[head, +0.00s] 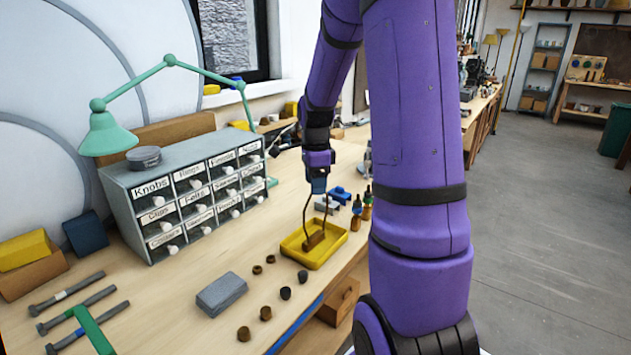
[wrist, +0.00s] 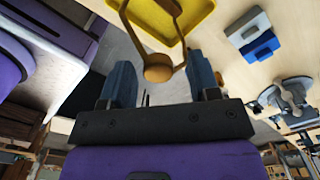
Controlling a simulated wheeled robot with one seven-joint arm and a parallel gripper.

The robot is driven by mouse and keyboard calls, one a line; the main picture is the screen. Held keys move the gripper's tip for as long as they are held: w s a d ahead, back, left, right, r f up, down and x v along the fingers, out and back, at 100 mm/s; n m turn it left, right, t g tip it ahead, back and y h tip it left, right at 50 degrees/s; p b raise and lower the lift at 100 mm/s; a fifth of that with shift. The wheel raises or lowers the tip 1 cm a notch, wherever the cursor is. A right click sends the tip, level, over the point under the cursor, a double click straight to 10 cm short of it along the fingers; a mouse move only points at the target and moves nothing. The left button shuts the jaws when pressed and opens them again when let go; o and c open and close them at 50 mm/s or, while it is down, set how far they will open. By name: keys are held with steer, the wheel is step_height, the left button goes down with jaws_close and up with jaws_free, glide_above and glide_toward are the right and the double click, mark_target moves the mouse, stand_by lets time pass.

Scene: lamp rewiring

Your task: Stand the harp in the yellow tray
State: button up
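The harp is a thin brown wire loop (head: 305,215) with a brown block at its foot. It stands roughly upright in the yellow tray (head: 344,239), and its foot appears to rest on the tray floor. My gripper (head: 318,190) is directly above it, pointing down. In the wrist view, my gripper's two blue-grey fingers (wrist: 160,68) are wide apart. The harp's round brown end (wrist: 158,74) lies between them, with visible gaps on both sides. The yellow tray (wrist: 200,12) shows beyond it.
A grey drawer cabinet (head: 195,185) with a green lamp (head: 107,135) stands left of the tray. A grey block (head: 221,293) and several small dark caps lie in front. Small bottles (head: 367,207) and blue pieces (head: 340,194) stand close behind and right of the tray.

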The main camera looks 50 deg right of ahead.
step_height(320, 180, up, 11)
steer(key=s+a+r+n+t, duration=0.1)
steer(key=s+a+r+n, duration=0.2)
steer(key=a+r+n, duration=0.4)
steer(key=s+a+n+t, duration=0.4)
steer(key=s+a+n, duration=1.2)
steer(key=n, duration=0.1)
steer(key=shift+a+f, duration=0.15)
steer(key=shift+f, duration=0.25)
